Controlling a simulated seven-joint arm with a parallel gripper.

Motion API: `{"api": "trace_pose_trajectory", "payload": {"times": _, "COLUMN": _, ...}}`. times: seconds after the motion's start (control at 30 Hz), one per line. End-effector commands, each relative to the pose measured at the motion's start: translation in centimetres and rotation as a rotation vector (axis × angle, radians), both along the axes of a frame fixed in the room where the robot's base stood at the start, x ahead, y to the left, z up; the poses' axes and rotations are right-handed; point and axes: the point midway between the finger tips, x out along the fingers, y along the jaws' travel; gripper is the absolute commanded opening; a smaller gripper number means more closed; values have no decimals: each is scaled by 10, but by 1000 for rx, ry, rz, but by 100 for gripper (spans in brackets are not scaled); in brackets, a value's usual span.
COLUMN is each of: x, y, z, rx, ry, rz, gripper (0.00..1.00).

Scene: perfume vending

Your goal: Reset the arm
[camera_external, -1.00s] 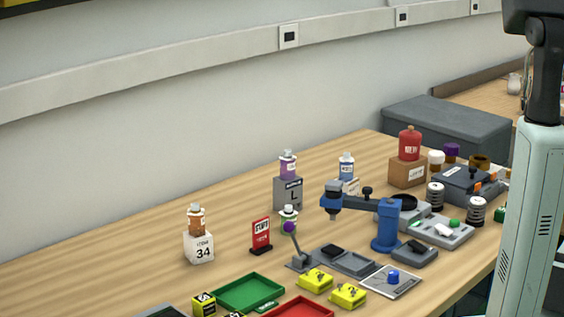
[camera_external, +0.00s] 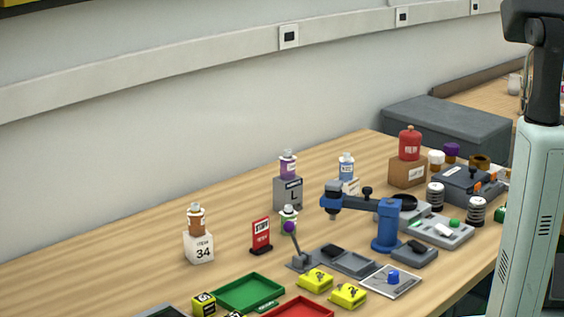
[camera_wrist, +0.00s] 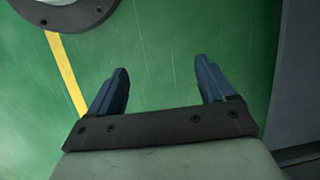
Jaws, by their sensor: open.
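In the wrist view my gripper (camera_wrist: 165,80) has its two blue fingers wide apart with nothing between them. Below it is green floor (camera_wrist: 180,35) with a yellow stripe (camera_wrist: 66,75). My gripper is outside the external view. There, only part of my own body shows at the right edge, clear of the objects on the table.
The wooden table (camera_external: 110,255) holds a blue press (camera_external: 387,225), a green tray (camera_external: 248,292), a red tray (camera_external: 300,309), yellow blocks (camera_external: 316,280) and several bottles, one orange (camera_external: 196,217) on a white block (camera_external: 199,247). A grey box (camera_external: 445,125) stands behind. The table's left part is clear.

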Motion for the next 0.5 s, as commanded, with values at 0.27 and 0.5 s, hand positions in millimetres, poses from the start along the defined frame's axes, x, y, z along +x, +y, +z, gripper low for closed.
{"api": "trace_pose_trajectory", "payload": {"times": 0.27, "x": -135, "y": 52, "z": 2, "rx": 8, "ry": 180, "rz": 491, "gripper": 82}}
{"api": "trace_pose_trajectory", "payload": {"times": 0.5, "x": -195, "y": 59, "z": 10, "rx": 25, "ry": 275, "rz": 732, "gripper": 82}}
